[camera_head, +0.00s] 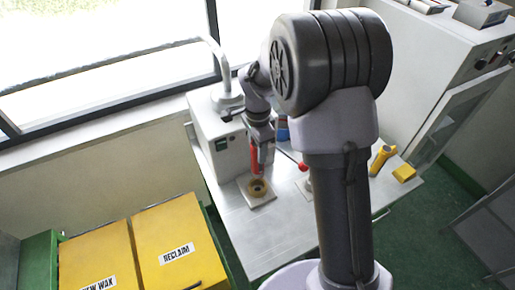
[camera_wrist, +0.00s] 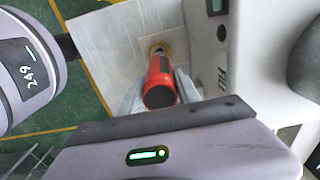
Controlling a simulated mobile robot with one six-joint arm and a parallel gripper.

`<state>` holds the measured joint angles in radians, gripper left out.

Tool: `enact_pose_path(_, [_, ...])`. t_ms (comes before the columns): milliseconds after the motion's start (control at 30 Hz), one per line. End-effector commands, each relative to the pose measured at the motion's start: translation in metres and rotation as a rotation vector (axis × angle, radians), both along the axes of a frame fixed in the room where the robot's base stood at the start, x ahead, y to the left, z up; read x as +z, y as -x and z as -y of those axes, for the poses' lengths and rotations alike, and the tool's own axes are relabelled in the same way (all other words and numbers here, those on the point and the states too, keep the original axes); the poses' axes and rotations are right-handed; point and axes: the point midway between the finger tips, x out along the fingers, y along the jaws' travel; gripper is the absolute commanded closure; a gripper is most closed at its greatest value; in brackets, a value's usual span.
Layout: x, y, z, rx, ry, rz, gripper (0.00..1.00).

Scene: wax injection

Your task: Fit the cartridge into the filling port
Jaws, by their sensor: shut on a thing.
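My gripper (camera_head: 260,170) reaches down over the metal table in the head view and is shut on the red cartridge (camera_head: 254,157). In the wrist view the cartridge (camera_wrist: 161,84) has a dark end cap and stands between the pale fingers of my gripper (camera_wrist: 160,95). The filling port (camera_head: 258,188) is a brass-coloured ring with a dark centre on a pale square plate. The cartridge is above the port in the head view. In the wrist view the port ring (camera_wrist: 159,48) shows just beyond the cartridge's far end. I cannot tell whether they touch.
A grey-white machine (camera_head: 219,143) stands close behind the port. The metal table (camera_head: 245,232) is clear in front of it. A yellow tool (camera_head: 381,158) and yellow block (camera_head: 404,173) lie on the right. Yellow bins (camera_head: 172,231) stand at lower left.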

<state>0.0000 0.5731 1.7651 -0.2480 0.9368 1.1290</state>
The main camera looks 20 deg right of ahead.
Motion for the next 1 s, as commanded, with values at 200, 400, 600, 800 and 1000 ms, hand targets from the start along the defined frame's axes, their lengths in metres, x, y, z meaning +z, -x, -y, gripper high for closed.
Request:
enact_pose_path(200, [0.000,0.000,0.000,0.000,0.000,0.001,1.00])
enact_pose_path(400, [-0.018,0.000,0.000,0.001,0.000,0.000,1.00])
enact_pose_path(600, [-0.045,0.000,0.000,0.000,0.000,0.000,1.00])
enact_pose_path(800, [-0.058,0.000,0.000,0.000,0.000,0.000,1.00])
enact_pose_path(1000, [-0.057,0.000,0.000,0.001,0.000,0.000,1.00])
